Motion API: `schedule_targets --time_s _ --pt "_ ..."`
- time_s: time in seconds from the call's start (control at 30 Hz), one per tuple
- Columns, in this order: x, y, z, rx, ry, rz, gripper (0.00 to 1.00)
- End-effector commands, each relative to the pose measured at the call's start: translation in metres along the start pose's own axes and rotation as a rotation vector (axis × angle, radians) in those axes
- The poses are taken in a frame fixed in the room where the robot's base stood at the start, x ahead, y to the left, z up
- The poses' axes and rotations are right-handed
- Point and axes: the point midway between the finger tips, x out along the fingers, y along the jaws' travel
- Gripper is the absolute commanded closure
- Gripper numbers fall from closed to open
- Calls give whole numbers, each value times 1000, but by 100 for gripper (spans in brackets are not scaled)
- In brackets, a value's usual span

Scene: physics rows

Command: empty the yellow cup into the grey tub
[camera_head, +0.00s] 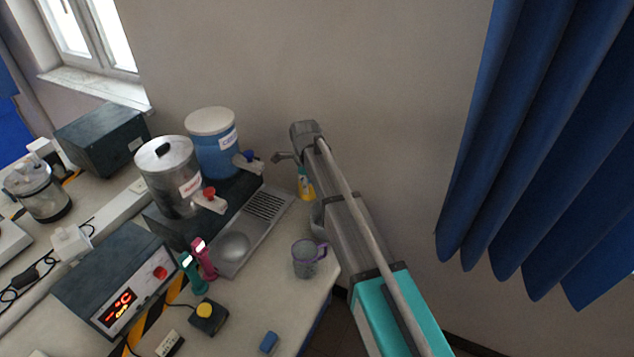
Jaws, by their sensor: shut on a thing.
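The yellow cup (306,190) shows as a small yellow shape just below the end of my arm, near the back wall. My gripper (301,171) is shut on the yellow cup; its fingers are small and partly hidden here. A grey container (316,218), which looks like the grey tub, stands below the cup at the table's right edge. My arm hides its right part. I cannot see into the cup or the tub, nor tell the cup's exact tilt.
A grey mug with a purple handle (305,260) stands in front of the tub. Behind are a steel urn (168,172) and a blue dispenser (215,150). A blue curtain (550,130) hangs at right.

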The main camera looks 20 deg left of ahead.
Motion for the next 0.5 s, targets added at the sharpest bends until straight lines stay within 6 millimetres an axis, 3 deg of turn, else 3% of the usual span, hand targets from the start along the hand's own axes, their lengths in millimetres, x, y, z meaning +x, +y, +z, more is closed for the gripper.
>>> schedule_targets --time_s 0.2,0.5 --pt "5 -18 -25 226 0 0 74" --pt "6 -22 -33 306 0 0 74"
